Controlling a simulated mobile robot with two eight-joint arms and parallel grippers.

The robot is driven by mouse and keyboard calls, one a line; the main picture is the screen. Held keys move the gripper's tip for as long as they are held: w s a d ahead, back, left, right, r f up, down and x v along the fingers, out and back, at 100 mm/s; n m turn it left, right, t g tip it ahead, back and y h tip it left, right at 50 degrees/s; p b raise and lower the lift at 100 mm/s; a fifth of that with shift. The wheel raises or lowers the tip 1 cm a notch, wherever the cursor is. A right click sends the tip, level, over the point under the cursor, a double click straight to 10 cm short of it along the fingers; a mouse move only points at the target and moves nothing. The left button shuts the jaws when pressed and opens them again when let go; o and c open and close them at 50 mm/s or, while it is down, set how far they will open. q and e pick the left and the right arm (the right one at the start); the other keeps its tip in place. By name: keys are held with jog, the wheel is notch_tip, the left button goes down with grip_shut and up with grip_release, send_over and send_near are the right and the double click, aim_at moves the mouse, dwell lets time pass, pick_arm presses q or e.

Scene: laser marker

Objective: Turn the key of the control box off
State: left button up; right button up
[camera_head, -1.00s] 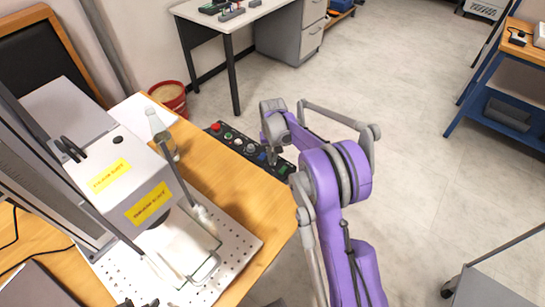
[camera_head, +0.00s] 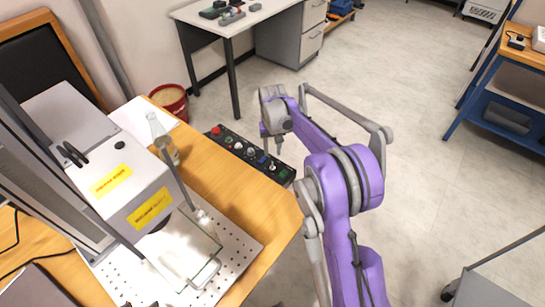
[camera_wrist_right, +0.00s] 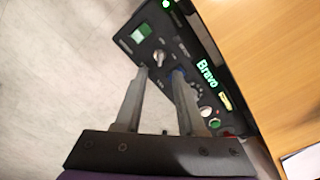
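The control box (camera_head: 240,150) is a black panel with a row of buttons and knobs along the wooden table's far right edge. My right gripper (camera_head: 278,146) is over the near right end of the box. In the wrist view my right gripper (camera_wrist_right: 161,76) is open, its two fingers apart with the knob just beyond the gap between the tips. Contact cannot be told. My left gripper is not in view.
The laser marker (camera_head: 125,180) and its perforated plate (camera_head: 245,245) stand on the wooden table left of the box. A red bin (camera_head: 170,100) stands on the floor. Open floor lies to the right.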

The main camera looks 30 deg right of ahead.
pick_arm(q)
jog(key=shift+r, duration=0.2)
pick_arm(e)
jog(key=shift+r, duration=2.15)
jog(key=s+a+r+n+t+p, duration=0.2)
jog(key=s+a+r+p, duration=0.3)
jog(key=s+a+r, duration=0.55)
pick_arm(q)
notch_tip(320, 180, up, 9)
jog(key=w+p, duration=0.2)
jog(key=p, duration=0.1)
pick_arm(e)
jog(key=s+a+n+t, duration=0.2)
jog(key=s+a+t, duration=0.1)
jog(key=s, duration=1.5)
jog(key=shift+s+a, duration=0.15)
jog(key=shift+a, duration=0.4)
